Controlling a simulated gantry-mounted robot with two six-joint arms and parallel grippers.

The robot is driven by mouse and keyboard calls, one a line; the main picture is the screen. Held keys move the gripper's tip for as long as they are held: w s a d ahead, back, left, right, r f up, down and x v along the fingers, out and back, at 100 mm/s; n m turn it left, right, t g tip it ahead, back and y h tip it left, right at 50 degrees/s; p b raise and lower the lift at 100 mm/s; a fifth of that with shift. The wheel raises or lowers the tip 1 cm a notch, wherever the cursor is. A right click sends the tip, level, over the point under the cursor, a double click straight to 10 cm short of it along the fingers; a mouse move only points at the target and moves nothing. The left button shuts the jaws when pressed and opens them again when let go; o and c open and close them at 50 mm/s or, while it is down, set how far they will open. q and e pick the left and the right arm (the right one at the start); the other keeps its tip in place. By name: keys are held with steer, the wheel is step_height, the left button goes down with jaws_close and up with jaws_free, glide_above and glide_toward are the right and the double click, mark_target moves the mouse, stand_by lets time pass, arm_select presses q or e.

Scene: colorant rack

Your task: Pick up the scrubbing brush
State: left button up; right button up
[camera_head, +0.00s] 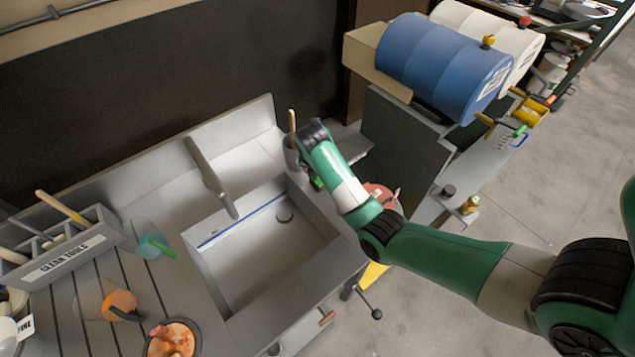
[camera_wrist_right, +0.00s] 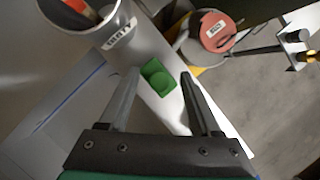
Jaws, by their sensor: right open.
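A small green block (camera_wrist_right: 158,78), which looks like the scrubbing brush, lies on the grey sink ledge; its bristles cannot be made out. In the head view the green block (camera_head: 317,183) shows just beside my right arm's wrist, at the right side of the sink. My right gripper (camera_wrist_right: 160,73) is open and empty. Its two fingers point at the block, one on each side in the wrist picture. I cannot tell how far above it they are. In the head view the fingers are hidden by the arm. My left gripper is in neither view.
A metal cup (camera_wrist_right: 90,18) with handled tools stands close to the right gripper's left. A red round lid (camera_wrist_right: 215,32) lies to its right. The sink basin (camera_head: 262,262) is empty. A "CLEAN TOOLS" box (camera_head: 70,258) stands at left, blue drum (camera_head: 440,65) at upper right.

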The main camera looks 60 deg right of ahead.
steer(key=shift+d+f, duration=0.15)
steer(key=shift+f, duration=0.3)
jaws_close()
step_height(320, 180, up, 10)
steer(key=p, duration=0.3)
steer(key=shift+w+r, duration=0.1)
steer(key=c, duration=0.7)
jaws_free()
jaws_close()
